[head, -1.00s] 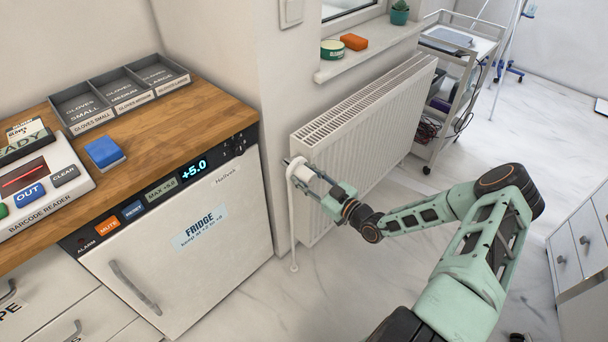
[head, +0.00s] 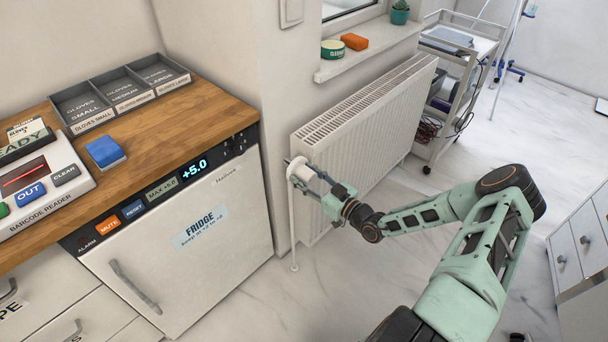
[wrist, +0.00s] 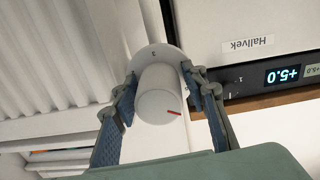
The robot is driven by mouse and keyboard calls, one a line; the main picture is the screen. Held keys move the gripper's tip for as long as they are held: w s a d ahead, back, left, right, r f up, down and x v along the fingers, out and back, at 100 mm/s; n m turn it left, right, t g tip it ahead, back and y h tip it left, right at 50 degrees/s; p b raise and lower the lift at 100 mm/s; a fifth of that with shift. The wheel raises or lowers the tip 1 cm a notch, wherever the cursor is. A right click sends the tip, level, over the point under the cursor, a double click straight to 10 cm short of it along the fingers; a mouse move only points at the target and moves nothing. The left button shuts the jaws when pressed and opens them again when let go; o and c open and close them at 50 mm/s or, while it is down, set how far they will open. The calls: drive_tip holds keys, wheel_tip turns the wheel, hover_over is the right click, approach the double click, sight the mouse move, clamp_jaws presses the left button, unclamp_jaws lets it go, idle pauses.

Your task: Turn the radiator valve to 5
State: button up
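A fridge (head: 190,245) under the wooden counter (head: 170,125) stands left of the valve, beyond a wall corner. A thin pipe (head: 294,235) runs down from the valve. A windowsill (head: 370,60) is above the radiator and a trolley (head: 450,90) behind it. The floor in front is clear.

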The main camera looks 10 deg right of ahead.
drive_tip(key=v, duration=1.2)
idle(0.4)
